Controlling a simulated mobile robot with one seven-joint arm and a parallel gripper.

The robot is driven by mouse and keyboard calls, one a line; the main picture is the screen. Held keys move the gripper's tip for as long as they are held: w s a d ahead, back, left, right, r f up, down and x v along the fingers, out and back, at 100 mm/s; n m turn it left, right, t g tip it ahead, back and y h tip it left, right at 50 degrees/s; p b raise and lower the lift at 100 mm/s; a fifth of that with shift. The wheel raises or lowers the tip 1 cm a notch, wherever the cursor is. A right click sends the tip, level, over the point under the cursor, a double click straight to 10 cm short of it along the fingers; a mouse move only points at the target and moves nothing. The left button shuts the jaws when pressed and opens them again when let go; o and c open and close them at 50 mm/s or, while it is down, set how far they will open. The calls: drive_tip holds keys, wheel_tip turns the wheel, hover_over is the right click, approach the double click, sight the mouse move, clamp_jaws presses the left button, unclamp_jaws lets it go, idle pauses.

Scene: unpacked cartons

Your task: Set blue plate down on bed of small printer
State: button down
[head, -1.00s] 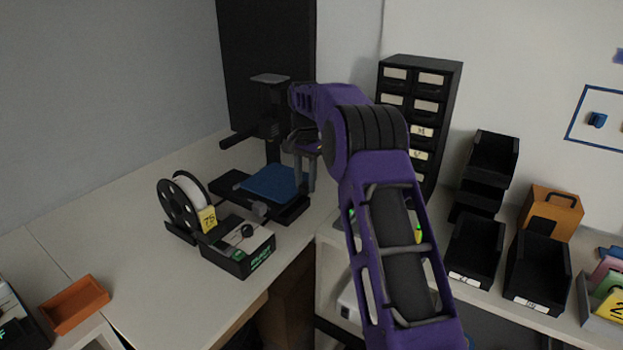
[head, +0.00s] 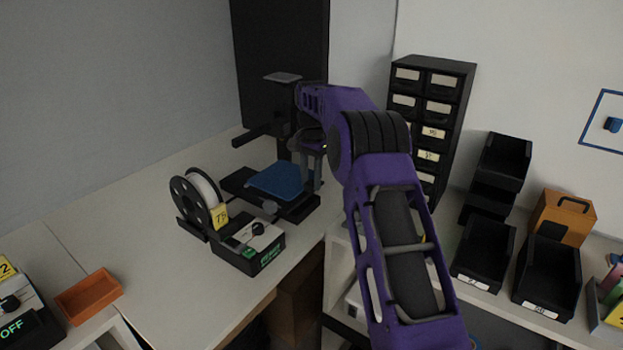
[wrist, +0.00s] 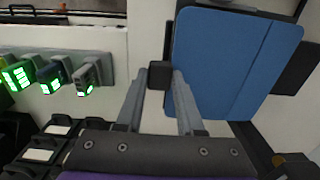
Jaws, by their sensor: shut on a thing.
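The blue plate (head: 276,181) lies roughly flat over the bed area of the small black printer (head: 297,211) on the desk. In the wrist view the plate (wrist: 228,62) fills the upper right, with a dark small block at its left edge. My gripper (head: 312,166) is at the plate's right side in the head view. In the wrist view its fingers (wrist: 159,85) are closed on that dark block, which looks like the plate's grip tab. The plate hides the bed's top, so I cannot tell whether they touch.
A filament spool (head: 199,202) and a control box (head: 249,246) stand in front of the printer. An orange tray (head: 89,296) is at the left. A black drawer cabinet (head: 461,98) and black bins (head: 484,254) are at the right.

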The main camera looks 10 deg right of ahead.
drive_tip(key=shift+f, duration=0.15)
drive_tip(key=shift+f+b, duration=0.5)
drive_tip(key=shift+f, duration=0.5)
drive_tip(key=shift+c, duration=2.2)
unclamp_jaws()
drive_tip(key=shift+r, duration=0.1)
drive_tip(key=shift+r+p, duration=0.55)
drive_tip(key=shift+r, duration=0.95)
drive_tip(key=shift+r, duration=0.1)
